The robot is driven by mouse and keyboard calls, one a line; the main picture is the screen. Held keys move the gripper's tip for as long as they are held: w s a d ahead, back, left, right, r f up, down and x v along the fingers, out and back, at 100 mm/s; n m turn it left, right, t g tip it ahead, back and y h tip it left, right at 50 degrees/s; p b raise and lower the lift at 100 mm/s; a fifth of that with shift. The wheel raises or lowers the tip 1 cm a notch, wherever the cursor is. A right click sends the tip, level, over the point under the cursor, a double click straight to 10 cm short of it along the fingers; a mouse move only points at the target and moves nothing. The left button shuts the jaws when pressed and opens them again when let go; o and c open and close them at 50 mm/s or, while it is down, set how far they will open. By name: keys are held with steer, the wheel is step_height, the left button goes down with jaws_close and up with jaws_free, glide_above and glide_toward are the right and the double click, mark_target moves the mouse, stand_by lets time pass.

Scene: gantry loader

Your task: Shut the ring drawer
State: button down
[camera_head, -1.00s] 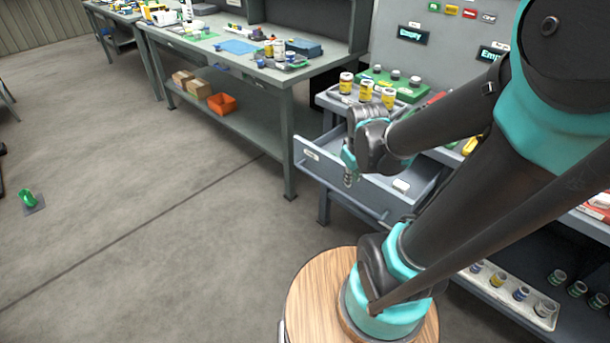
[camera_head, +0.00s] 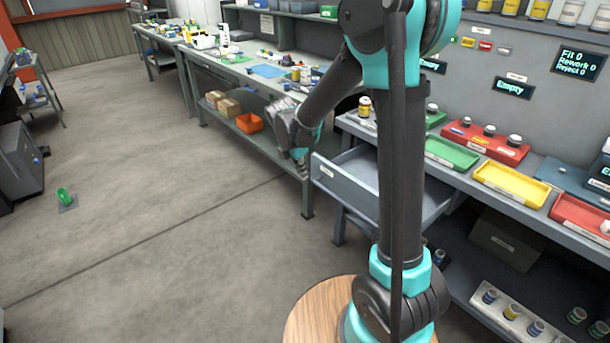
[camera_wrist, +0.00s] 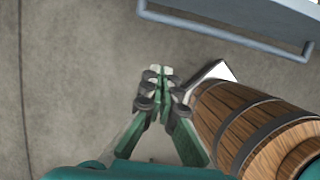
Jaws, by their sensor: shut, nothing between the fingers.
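The grey-blue drawer (camera_head: 345,186) is pulled out from the workbench on the right, with a small white label on its front. My arm hides part of the drawer and its contents. My gripper (camera_head: 301,176) is just left of the drawer's front, outside it and apart from it. In the wrist view my gripper (camera_wrist: 160,73) is shut and empty over the floor. There the drawer (camera_wrist: 275,12) shows at the top right, with a bar-shaped handle (camera_wrist: 222,35) ahead and to the right of the fingertips.
A long workbench (camera_head: 262,88) stands behind my gripper, with an orange bin (camera_head: 249,122) on its lower shelf. Green, yellow and red trays line the right-hand bench.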

mark_target(317, 184)
steer(key=shift+w+d+f, duration=0.6)
steer(key=shift+d+f, duration=0.25)
steer(key=shift+f, duration=0.5)
steer(key=shift+w+d+f, duration=0.65)
steer(key=shift+d+f, duration=0.2)
steer(key=shift+f, duration=0.55)
steer(key=shift+w+d+f, duration=0.6)
steer(key=shift+d+f, duration=0.25)
steer(key=shift+f, duration=0.5)
steer(key=shift+d, duration=0.1)
steer(key=w+d, duration=0.4)
steer(key=d, duration=0.2)
steer(key=w+d, duration=0.5)
steer(key=d, duration=0.2)
steer(key=w+d, duration=0.5)
steer(key=d, duration=0.1)
steer(key=shift+w+d, duration=0.15)
steer(key=shift+d, duration=0.15)
